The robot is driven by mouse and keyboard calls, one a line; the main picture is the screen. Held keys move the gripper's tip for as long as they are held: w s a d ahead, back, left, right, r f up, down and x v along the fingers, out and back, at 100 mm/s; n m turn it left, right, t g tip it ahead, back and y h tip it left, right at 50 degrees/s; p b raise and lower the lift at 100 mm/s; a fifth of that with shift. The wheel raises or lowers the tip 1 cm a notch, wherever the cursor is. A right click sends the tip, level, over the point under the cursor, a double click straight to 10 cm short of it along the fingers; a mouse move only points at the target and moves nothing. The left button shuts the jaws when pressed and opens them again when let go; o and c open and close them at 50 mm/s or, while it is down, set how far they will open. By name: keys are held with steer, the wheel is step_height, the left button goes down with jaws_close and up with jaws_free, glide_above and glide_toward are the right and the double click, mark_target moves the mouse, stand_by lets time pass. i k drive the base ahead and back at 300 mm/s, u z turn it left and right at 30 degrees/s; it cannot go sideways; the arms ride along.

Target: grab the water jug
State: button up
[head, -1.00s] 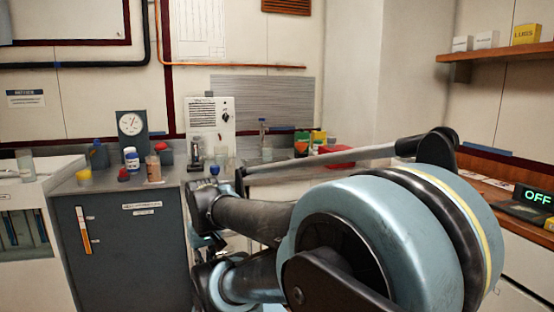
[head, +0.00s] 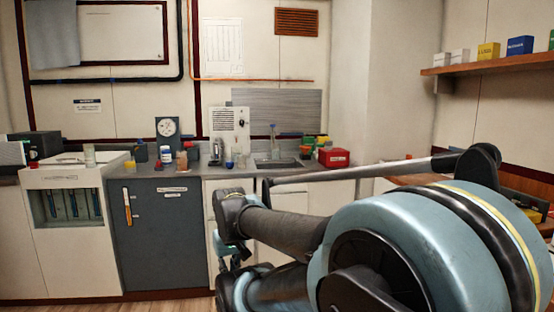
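I cannot tell for sure which item is the water jug. A grey-blue container with a blue cap (head: 141,151) stands upright on the back counter, left of the gauge. A clear, tall bottle-like item (head: 273,141) stands by the sink. A clear cylindrical vessel (head: 89,155) stands on the white unit at left. All are far beyond my arm, with nothing of mine touching them. My folded arm fills the lower right. Its far end, around my gripper (head: 236,252), is small and partly hidden behind arm links, so its fingers are unclear.
The grey counter (head: 205,171) runs along the back wall above a dark cabinet (head: 158,235). A red box (head: 333,157) and small bottles crowd it. A shelf with boxes (head: 488,50) is at right. Wooden floor (head: 150,305) shows at lower left.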

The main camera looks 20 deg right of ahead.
mark_target(275, 147)
steer(key=z, duration=1.15)
steer(key=i, duration=0.75)
steer(key=u, duration=0.05)
